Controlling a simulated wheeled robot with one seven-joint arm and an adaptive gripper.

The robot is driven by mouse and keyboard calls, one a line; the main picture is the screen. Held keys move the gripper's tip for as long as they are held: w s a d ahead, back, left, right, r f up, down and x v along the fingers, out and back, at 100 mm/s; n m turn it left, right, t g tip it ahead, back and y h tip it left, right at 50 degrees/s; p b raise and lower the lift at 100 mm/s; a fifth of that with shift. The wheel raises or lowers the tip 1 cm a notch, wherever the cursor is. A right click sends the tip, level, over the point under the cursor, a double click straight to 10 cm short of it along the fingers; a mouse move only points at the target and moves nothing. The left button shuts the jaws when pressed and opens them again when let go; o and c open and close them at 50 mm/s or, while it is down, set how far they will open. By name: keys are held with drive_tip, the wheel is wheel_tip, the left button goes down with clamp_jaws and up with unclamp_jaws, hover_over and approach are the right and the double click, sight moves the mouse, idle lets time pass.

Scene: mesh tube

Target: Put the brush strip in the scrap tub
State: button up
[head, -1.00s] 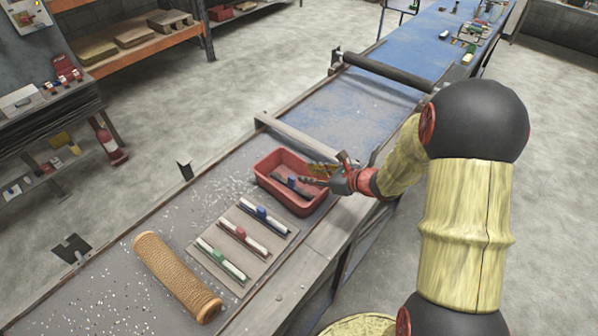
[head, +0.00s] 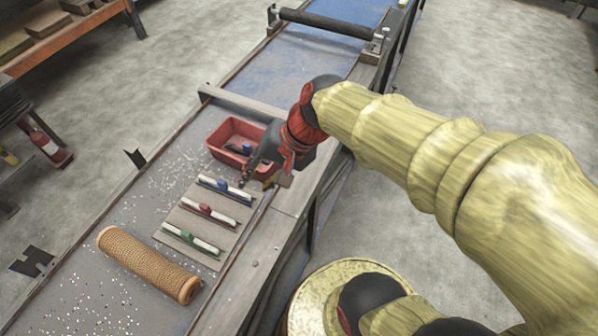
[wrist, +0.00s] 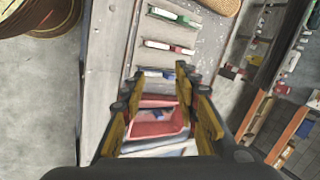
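The red scrap tub (head: 213,147) stands on the bench; a dark piece with a blue block (head: 247,149) lies inside it. Three pale strips with coloured blocks lie on a board: blue (head: 224,189), red (head: 207,214) and green (head: 190,241). I cannot tell which one is the brush strip. My gripper (head: 258,184) is low at the near right of the tub, beside the blue-block strip's right end. In the wrist view my gripper (wrist: 160,75) is open, its yellow fingers apart. The blue-block strip shows between the fingertips, and the tub (wrist: 155,128) farther down.
A tan mesh tube (head: 148,263) lies at the near left of the board (head: 170,232). Pale flecks litter the bench. A raised crossbar (head: 238,102) spans the bench beyond the tub, with a dark roller (head: 325,24) farther off.

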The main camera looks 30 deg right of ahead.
drive_tip(key=s+d+r+n+t+h, duration=0.2)
drive_tip(key=s+d+r+n+h, duration=0.2)
drive_tip(key=s+d+r+n, duration=0.1)
drive_tip(key=shift+s+d+r+n+h, duration=0.15)
drive_tip(key=shift+s+d+n+h, duration=0.15)
drive_tip(key=shift+s+d+n, duration=0.7)
drive_tip(key=shift+w+a, duration=0.15)
drive_tip(key=shift+a, duration=0.15)
wheel_tip(320, 180, down, 6)
drive_tip(key=b, duration=0.6)
drive_tip(key=shift+f, duration=0.2)
